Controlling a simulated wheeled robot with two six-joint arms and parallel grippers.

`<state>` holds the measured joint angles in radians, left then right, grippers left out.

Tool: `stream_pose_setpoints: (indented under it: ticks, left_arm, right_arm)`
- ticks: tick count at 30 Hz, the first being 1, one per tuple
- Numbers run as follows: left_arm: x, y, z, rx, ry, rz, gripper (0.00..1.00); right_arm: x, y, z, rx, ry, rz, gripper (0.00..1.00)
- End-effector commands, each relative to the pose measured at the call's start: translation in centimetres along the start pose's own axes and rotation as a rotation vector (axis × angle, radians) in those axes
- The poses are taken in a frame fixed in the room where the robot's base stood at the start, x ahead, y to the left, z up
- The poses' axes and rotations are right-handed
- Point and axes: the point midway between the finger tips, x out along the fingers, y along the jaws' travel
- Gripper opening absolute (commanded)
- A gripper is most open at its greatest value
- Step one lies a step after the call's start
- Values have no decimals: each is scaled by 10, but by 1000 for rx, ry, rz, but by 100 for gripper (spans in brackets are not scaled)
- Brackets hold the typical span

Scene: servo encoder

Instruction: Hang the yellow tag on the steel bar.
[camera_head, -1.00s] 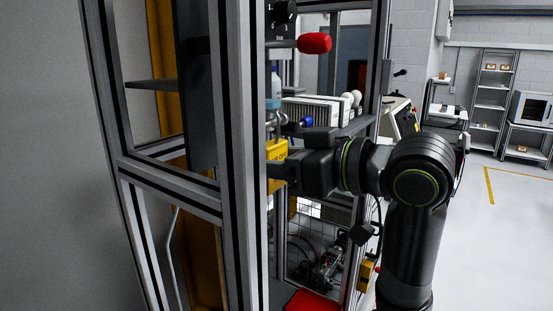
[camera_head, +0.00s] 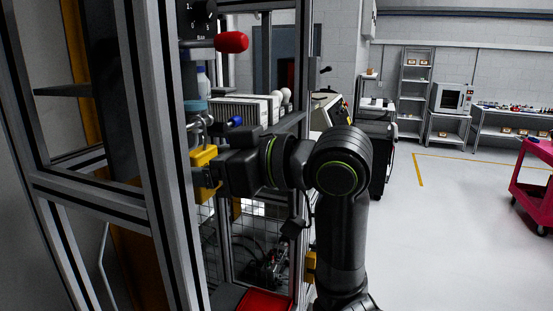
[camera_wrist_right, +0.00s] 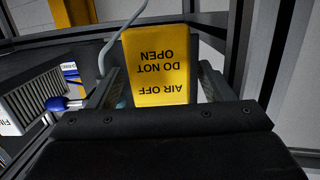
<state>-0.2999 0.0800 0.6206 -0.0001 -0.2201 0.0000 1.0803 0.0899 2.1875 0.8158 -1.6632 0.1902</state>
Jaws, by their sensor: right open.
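The yellow tag (camera_head: 204,158) is inside the metal frame, just below small metal hook-like parts (camera_head: 205,120). In the right wrist view the tag (camera_wrist_right: 160,65) reads "AIR OFF DO NOT OPEN" upside down. My right gripper (camera_head: 199,176) is open at the tag, and in the right wrist view its fingers (camera_wrist_right: 157,88) stand on either side of it. I cannot tell whether the tag hangs on the steel bar, because its upper end and the bar are not clearly shown. My left gripper is not in view.
Frame posts (camera_head: 160,150) stand close left of the tag. A red-handled lever (camera_head: 231,42) is above, and a blue knob (camera_head: 235,121) and a finned white unit (camera_head: 235,108) are beside it. A red tray (camera_head: 264,301) lies below. Open floor (camera_head: 450,240) is on the right.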

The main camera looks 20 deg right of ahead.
Motion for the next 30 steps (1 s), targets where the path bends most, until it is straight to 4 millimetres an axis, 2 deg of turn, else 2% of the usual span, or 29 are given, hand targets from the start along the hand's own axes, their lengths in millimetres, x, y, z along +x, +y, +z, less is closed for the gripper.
stream_pose_setpoints:
  ticks: [5,30]
  left_arm:
    - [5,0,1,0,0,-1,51]
    - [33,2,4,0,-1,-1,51]
  right_arm:
    - [-12,1,1,-4,2,4,74]
    - [-103,2,2,-5,1,6,74]
